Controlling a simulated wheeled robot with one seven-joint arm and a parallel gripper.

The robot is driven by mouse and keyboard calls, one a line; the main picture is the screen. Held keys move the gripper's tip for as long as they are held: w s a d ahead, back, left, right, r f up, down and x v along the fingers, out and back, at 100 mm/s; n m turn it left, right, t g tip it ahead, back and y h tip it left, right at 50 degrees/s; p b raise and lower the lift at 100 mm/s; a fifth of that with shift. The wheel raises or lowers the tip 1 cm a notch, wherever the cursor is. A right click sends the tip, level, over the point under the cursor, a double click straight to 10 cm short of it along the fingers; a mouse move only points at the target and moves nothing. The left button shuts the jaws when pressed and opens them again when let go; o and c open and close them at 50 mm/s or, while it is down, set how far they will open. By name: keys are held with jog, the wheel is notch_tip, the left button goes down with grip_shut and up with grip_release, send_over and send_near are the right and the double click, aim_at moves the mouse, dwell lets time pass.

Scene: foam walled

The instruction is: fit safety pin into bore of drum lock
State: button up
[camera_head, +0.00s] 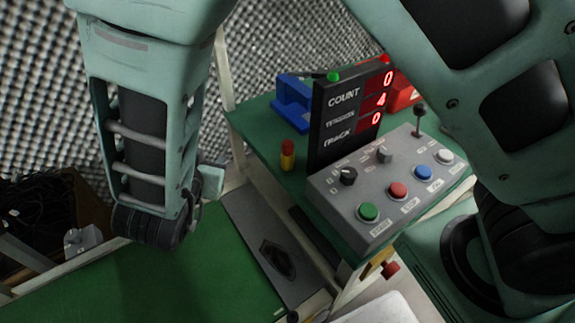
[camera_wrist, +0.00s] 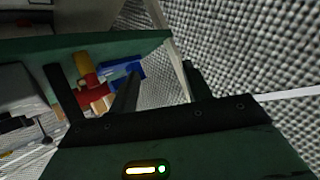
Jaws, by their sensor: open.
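I cannot tell for certain which thing is the safety pin or the drum lock. A small red and yellow cylinder (camera_head: 287,155) stands upright on the green table, left of the black display. A red knob (camera_head: 390,269) with a yellowish part beside it shows below the table's front edge. My gripper (camera_wrist: 120,64) shows in the wrist view with its dark fingers apart. I see nothing held between them. The gripper is out of view in the head view, where large parts of my arm fill the upper left and right.
A grey control box (camera_head: 388,190) with coloured buttons stands before the black display (camera_head: 345,112). A blue block (camera_head: 292,100) and a red thing (camera_head: 402,94) stand behind. A grey plate (camera_head: 262,236) with a dark opening lies beside the green surface (camera_head: 190,270). Foam walls (camera_head: 285,40) are behind.

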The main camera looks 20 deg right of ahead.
jog(key=s+d+f+m+h+b, duration=0.2)
jog(key=s+d+f+h+b, duration=0.1)
jog(key=f+h, duration=0.2)
jog(key=m+h+b, duration=0.1)
jog(key=h+b, duration=0.1)
jog(key=h, duration=0.3)
send_near(285, 150)
jog(key=b+x, duration=0.1)
jog(key=x, duration=0.5)
jog(key=shift+d+f+b, duration=0.1)
jog(key=shift+b, duration=0.3)
jog(key=shift+b+x, duration=0.75)
jog(key=shift+x, duration=1.9)
jog(key=c, duration=1)
